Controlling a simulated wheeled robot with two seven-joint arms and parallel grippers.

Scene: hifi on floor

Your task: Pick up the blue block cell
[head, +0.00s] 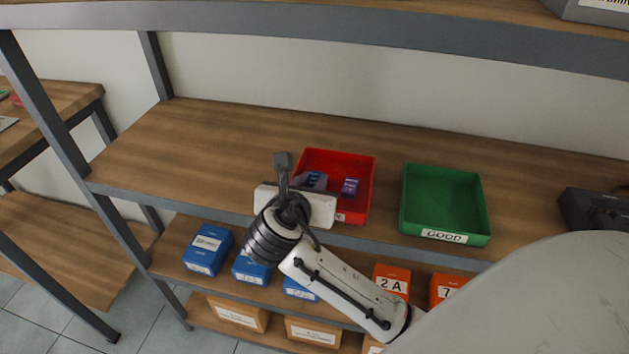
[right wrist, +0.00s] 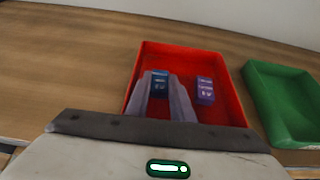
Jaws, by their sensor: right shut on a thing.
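The blue block cell (right wrist: 159,84) is between the fingers of my right gripper (right wrist: 166,92), inside the red tray (right wrist: 222,66). In the head view the blue block cell (head: 315,179) shows only in part behind my right gripper (head: 314,182), which reaches into the left side of the red tray (head: 361,212). The right gripper is shut on the blue block cell. A purple block cell (right wrist: 205,90) lies to its right in the same tray, apart from the gripper. It also shows in the head view (head: 350,188). My left gripper is not in view.
A green tray (head: 443,238) labelled GOOD stands right of the red tray and looks empty. A dark device (head: 594,209) is at the far right. The shelf's left part is clear. Blue (head: 207,249) and orange boxes (head: 392,280) stand on the shelf below. A shelf beam (head: 330,35) crosses above.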

